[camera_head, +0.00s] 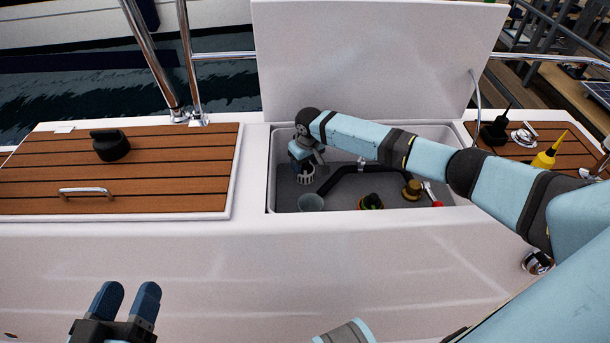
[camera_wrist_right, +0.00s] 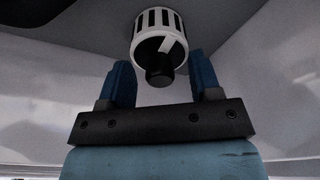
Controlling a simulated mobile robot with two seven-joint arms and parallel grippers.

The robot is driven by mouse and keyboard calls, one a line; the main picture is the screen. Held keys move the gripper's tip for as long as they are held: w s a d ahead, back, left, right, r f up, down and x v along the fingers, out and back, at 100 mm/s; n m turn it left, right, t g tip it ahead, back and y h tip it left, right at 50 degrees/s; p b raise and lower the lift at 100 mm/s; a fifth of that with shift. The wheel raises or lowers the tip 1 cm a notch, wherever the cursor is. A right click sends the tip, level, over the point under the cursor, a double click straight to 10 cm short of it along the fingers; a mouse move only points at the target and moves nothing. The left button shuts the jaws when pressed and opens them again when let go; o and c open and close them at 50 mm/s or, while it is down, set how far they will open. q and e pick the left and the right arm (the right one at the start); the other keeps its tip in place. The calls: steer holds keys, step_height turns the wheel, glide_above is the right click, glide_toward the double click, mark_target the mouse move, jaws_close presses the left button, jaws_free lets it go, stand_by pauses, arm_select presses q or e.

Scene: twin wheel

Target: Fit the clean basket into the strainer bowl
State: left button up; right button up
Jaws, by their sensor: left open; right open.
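A white slotted basket (camera_head: 306,177) stands at the left end of the open locker. In the right wrist view the basket (camera_wrist_right: 174,22) has a dark knob (camera_wrist_right: 159,74) facing my gripper. My right gripper (camera_head: 304,160) is open and over the basket. In its wrist view the fingers (camera_wrist_right: 163,75) are spread on either side of the knob, with gaps visible. A pale translucent cup (camera_head: 311,203), which may be the strainer bowl, sits near the locker's front wall. My left gripper (camera_head: 127,296) is open and empty in front of the white hull side, far from the locker.
The locker (camera_head: 440,132) also holds a black hose (camera_head: 345,178), a brass fitting (camera_head: 412,190), a red-handled tool (camera_head: 433,196) and a dark round part (camera_head: 371,202). The raised lid (camera_head: 375,55) stands behind. A black cap (camera_head: 110,145) and yellow bottle (camera_head: 545,158) stand on teak panels.

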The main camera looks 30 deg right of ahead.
steer(key=c, duration=1)
step_height(320, 180, up, 4)
steer(key=p, duration=0.5)
steer(key=shift+r+p, duration=0.1)
steer(key=shift+p, duration=0.2)
